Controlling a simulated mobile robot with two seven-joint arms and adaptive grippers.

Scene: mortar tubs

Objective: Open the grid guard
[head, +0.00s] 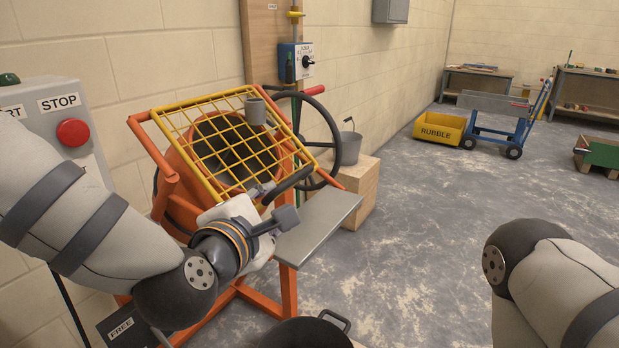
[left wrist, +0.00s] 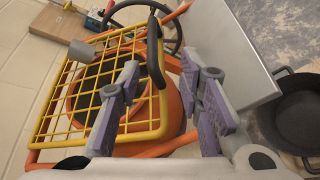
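The yellow grid guard (head: 208,101) lies tilted over the mouth of the orange mixer drum (head: 190,213). A black handle (head: 291,184) is on the guard's near right edge. In the left wrist view the guard (left wrist: 95,135) and its handle (left wrist: 154,55) show beyond my fingers. My left gripper (head: 275,204) is close to the handle at the guard's near edge. The left wrist view shows the gripper (left wrist: 160,68) open, its fingers apart with nothing gripped. Whether a finger touches the handle I cannot tell. My right gripper is out of view.
A grey cylinder (head: 255,111) sits at the guard's far side. A black handwheel (head: 334,125) and a grey metal shelf (head: 318,222) are right of the drum. A control box with a red STOP button (head: 73,132) stands left. Open floor lies to the right.

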